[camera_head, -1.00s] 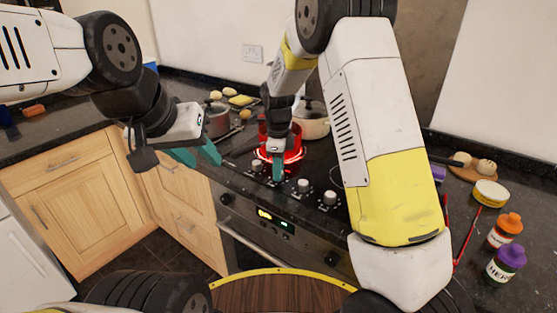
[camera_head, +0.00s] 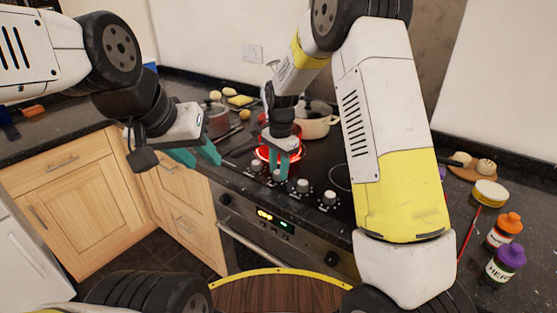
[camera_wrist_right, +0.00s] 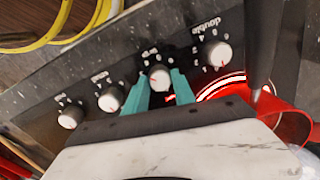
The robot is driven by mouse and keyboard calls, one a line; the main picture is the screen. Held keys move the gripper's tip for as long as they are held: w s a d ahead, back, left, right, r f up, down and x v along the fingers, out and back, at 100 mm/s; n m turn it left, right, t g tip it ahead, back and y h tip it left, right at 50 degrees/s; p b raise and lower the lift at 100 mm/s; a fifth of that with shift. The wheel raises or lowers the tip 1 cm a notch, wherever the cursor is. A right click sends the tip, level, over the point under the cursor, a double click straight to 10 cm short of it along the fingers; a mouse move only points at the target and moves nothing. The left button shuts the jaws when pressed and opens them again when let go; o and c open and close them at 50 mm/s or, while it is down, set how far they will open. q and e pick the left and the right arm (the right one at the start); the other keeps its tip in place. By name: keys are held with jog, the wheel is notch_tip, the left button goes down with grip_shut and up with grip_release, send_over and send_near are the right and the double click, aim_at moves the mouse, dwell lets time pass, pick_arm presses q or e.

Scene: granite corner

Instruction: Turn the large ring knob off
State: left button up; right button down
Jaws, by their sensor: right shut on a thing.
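A row of white knobs runs along the stove's front edge. My right gripper (camera_wrist_right: 160,74) has its two teal fingers on either side of the white knob (camera_wrist_right: 161,78), the one beside the knob labelled "double" (camera_wrist_right: 218,54). The label by the gripped knob is too small to read surely. In the head view my right gripper (camera_head: 279,170) comes down on the second knob from the left, largely hiding it. My left gripper (camera_head: 197,154) is open and empty, in front of the counter at the left.
A pale pot (camera_head: 318,122) and a grey pot (camera_head: 214,121) stand on the hob. Two more knobs (camera_head: 303,186) lie right of my right gripper. Orange and purple-capped bottles (camera_head: 505,265) stand on the right counter. The oven handle (camera_head: 255,250) runs below.

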jog(key=n, duration=0.7)
jog(key=shift+w, duration=0.1)
jog(key=n, duration=0.6)
jog(key=shift+n+g, duration=0.3)
jog(key=shift+n, duration=0.1)
jog(key=n, duration=1.3)
jog(key=shift+a, duration=0.1)
jog(key=c, duration=1)
grip_release()
jog(key=shift+c, duration=0.2)
